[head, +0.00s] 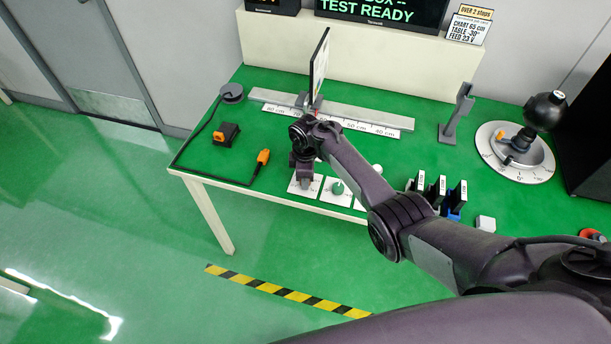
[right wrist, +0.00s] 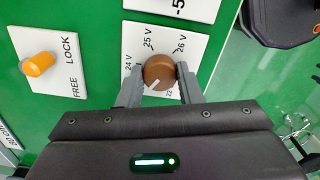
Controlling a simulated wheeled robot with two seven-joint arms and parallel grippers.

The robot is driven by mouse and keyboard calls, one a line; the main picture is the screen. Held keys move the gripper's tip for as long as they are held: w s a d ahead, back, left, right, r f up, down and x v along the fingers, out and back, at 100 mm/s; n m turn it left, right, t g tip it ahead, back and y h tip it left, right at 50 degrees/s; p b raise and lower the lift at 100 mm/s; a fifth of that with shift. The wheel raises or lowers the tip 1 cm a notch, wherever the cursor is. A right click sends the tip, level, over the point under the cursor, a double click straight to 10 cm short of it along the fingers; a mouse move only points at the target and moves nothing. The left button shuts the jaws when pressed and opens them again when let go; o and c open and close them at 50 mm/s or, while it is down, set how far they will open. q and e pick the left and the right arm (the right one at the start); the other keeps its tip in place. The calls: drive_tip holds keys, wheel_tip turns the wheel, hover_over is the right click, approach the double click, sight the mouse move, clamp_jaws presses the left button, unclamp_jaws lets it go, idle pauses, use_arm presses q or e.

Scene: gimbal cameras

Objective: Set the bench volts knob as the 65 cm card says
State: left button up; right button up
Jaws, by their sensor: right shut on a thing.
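The volts knob (right wrist: 159,73) is a brown round knob on a white plate with volt marks around it, seen in the right wrist view. My right gripper (right wrist: 160,80) is shut on it, one finger on each side. Its white line points down and left, between the 24 V mark and a partly hidden 22 mark; a finger covers part of the scale there. In the head view my right gripper (head: 304,182) is over the leftmost white plate at the bench front and hides the knob. The card (head: 467,29) reads chart 65 cm, table -30°, feed 23 V. My left gripper is not in view.
An orange lock/free knob (right wrist: 38,65) is left of the volts plate. A green knob (head: 338,187) stands right of my gripper. A black plug block (head: 226,135) and an orange-ended cable (head: 262,157) lie left. Behind is a rail (head: 360,117) with an upright chart (head: 319,65).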

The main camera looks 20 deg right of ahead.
drive_tip(key=o, duration=1)
wheel_tip(320, 180, up, 8)
drive_tip(key=shift+f+p, duration=0.15)
drive_tip(key=shift+p, duration=0.15)
